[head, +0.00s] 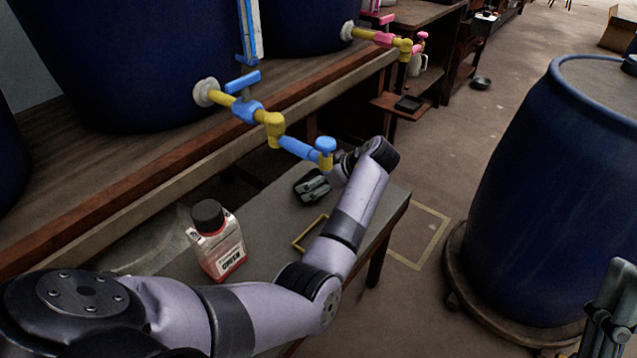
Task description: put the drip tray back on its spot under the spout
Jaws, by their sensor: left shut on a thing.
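The small black drip tray (302,189) is at the far end of the grey table, partly hidden by my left gripper. My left gripper (313,185) is shut on it, just below and left of the spout (325,162) with its blue handle. I cannot tell whether the tray touches the table. A yellow outline (299,245) marks a spot on the table nearer me, partly covered by my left arm. My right gripper (608,312) is at the lower right edge, cut off, away from the tray; its jaw opening is unclear.
A bottle with red liquid and a black cap (218,243) stands on the grey table (172,262), left of the outline. Blue vats stand on the wooden bench (165,160). A blue barrel (545,190) stands at right. Another black tray (409,103) sits under the pink-handled tap.

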